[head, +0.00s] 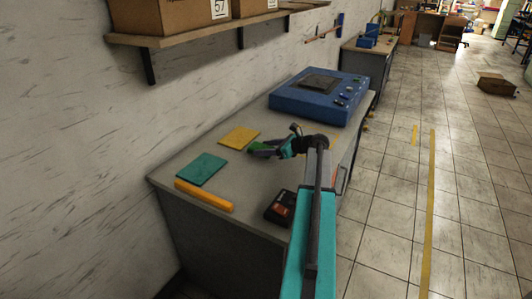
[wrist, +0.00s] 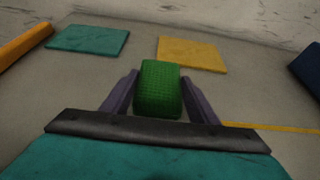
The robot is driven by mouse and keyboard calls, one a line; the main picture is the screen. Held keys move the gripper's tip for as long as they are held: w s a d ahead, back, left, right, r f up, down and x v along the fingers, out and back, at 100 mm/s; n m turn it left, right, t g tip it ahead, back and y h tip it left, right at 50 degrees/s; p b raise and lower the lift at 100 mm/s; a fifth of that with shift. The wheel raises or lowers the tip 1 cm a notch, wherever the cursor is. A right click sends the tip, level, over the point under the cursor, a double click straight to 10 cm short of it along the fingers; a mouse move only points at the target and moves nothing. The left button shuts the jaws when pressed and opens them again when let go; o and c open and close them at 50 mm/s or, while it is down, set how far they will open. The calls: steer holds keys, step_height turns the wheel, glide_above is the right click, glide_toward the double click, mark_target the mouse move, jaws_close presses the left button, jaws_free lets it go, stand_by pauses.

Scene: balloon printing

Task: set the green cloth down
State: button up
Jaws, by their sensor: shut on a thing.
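The green cloth (wrist: 159,88) is a small, textured, rounded block in the wrist view, between the two fingers of my gripper (wrist: 159,98). My gripper is shut on it. In the head view, my gripper (head: 262,150) is over the grey worktop (head: 215,220), and the green cloth (head: 257,146) shows only in part at its fingers. Whether the cloth touches the worktop I cannot tell.
A yellow square cloth (head: 239,138) and a teal square cloth (head: 201,169) lie flat on the worktop. An orange bar (head: 204,195) lies near the left edge. A dark device (head: 280,207) sits at the front. A blue machine (head: 320,95) stands behind my gripper. Bare worktop lies between them.

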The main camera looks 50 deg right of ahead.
steer(key=shift+f, duration=1.15)
steer(key=shift+f, duration=0.15)
steer(key=o, duration=1.1)
steer(key=shift+r, duration=0.2)
steer(key=v, duration=1.2)
steer(key=shift+b, duration=0.4)
